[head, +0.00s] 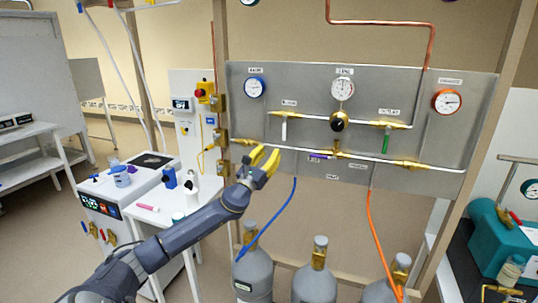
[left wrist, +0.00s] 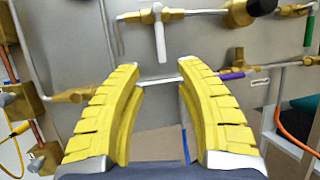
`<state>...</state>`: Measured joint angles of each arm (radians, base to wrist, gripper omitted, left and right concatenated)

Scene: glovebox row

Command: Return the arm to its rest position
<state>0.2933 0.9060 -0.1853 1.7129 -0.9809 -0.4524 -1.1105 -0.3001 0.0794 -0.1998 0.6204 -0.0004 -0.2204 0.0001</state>
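My left arm reaches in from the lower left of the head view. Its left gripper (head: 264,163) has yellow fingers and hangs in front of the lower left part of the grey valve panel (head: 300,85). In the left wrist view the two yellow fingers of the gripper (left wrist: 160,85) stand apart with nothing held between them. A white-handled valve (left wrist: 160,40) shows beyond the fingertips, and a purple handle (left wrist: 231,76) shows to the right. Whether the fingers touch the pipe behind them cannot be told. My right gripper is not in view.
Gas cylinders (head: 315,285) stand below the panel, with a blue hose (head: 270,222) and an orange hose (head: 374,225). A white bench unit (head: 120,195) with small items stands left, near the arm. Teal equipment (head: 500,240) sits at the right. Open floor (head: 40,230) shows far left.

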